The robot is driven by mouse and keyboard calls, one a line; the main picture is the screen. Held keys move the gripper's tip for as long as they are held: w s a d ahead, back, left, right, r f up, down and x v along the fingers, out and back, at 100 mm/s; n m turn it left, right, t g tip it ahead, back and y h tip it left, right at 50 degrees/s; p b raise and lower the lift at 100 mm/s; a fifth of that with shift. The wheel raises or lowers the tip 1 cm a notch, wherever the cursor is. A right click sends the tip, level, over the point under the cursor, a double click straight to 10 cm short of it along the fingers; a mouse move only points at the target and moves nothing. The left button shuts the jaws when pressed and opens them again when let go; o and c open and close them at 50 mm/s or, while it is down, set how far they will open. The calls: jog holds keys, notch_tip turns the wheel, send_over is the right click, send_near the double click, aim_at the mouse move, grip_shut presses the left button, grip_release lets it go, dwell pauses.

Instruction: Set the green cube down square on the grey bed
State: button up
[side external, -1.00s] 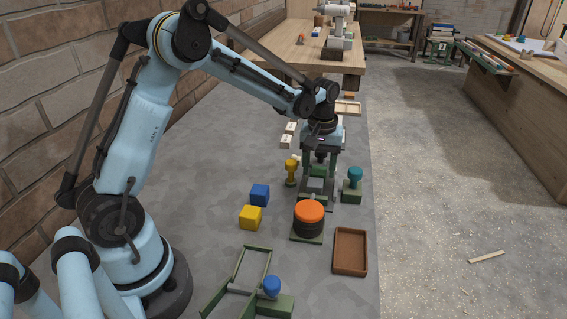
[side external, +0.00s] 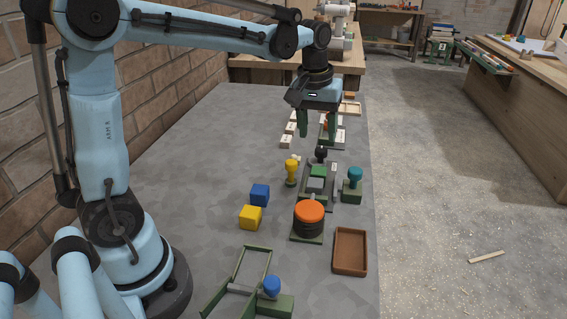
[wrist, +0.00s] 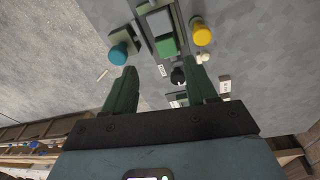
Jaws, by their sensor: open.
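The green cube (side external: 318,171) sits on the dark device at the table's middle, right against the grey bed (side external: 316,185). In the wrist view the green cube (wrist: 166,46) lies at the near edge of the grey bed (wrist: 158,20). I cannot tell whether it rests fully on the bed. It looks upright and about in line with the bed. My gripper (side external: 318,133) is open and empty, raised above and behind the cube. Its two green fingers (wrist: 162,75) also show in the wrist view, apart from the cube.
A black knob (side external: 320,153) stands behind the cube. A yellow-topped stamp (side external: 291,170) stands left and a teal-topped one (side external: 354,178) right.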

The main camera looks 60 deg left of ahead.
jog(key=s+d+f+m+t, duration=0.1)
jog(key=s+d+m+t, duration=0.1)
jog(key=s, duration=0.4)
jog(key=s+d+f+m+t, duration=0.1)
jog(key=s+d+m+t, duration=0.2)
jog(key=s+m, duration=0.2)
jog(key=shift+s+d+t, duration=0.2)
jog(key=shift+s+t, duration=0.1)
jog(key=shift+s, duration=0.55)
jog(key=shift+f, duration=0.1)
